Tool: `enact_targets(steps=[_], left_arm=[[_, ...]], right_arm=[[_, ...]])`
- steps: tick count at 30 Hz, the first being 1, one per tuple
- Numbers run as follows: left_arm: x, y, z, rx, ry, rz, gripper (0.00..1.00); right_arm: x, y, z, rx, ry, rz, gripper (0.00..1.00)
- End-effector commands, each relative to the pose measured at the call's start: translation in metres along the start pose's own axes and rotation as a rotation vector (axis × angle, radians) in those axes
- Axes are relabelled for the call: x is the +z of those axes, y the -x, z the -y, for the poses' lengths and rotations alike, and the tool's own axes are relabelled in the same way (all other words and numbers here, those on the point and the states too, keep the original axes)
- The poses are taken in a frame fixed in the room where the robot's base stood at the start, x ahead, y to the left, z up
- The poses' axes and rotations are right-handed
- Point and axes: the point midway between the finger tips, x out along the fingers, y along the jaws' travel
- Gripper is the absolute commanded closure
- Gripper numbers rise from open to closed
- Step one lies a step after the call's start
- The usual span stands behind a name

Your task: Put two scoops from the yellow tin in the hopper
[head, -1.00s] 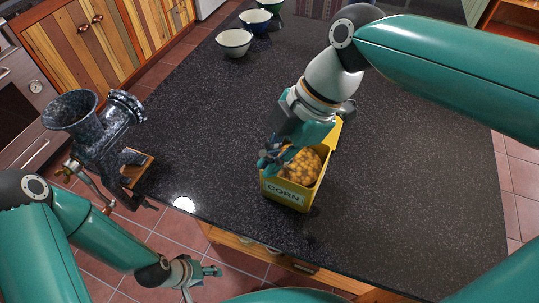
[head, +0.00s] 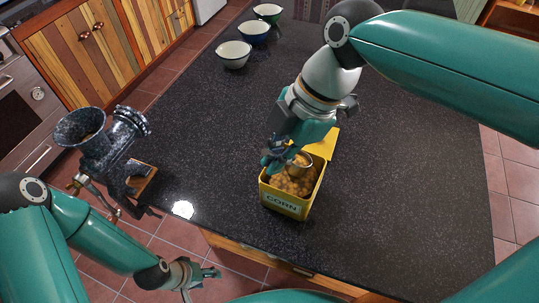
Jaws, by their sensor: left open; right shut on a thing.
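The yellow tin (head: 287,207), labelled CORN, stands open on the dark counter, its lid (head: 326,146) tipped back behind it. Corn kernels (head: 295,184) fill much of it. My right gripper (head: 276,158) is over the tin's left side, shut on a scoop. The scoop's metal cup (head: 304,165) shows at the tin's mouth with kernels in it; its handle is hidden by the fingers. The hopper (head: 80,132) is the speckled funnel of a grinder at the counter's left edge; a brownish patch shows inside its mouth. My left gripper (head: 205,272) is open and empty below the counter's front edge.
The counter (head: 210,130) between grinder and tin is clear.

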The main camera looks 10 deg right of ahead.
Motion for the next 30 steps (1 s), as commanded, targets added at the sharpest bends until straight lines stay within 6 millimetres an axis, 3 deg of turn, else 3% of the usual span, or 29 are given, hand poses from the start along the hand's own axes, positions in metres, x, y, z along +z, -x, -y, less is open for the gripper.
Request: enact_targets(steps=[12,30], left_arm=[[0.0,0.019,-0.007,0.0,0.0,0.0,0.46],[0.0,0.048,-0.017,0.0,0.0,0.0,0.46]], right_arm=[[-0.011,0.021,-0.002,0.003,0.005,0.018,1.0],[-0.034,0.037,-0.002,0.023,0.035,0.188,1.0]])
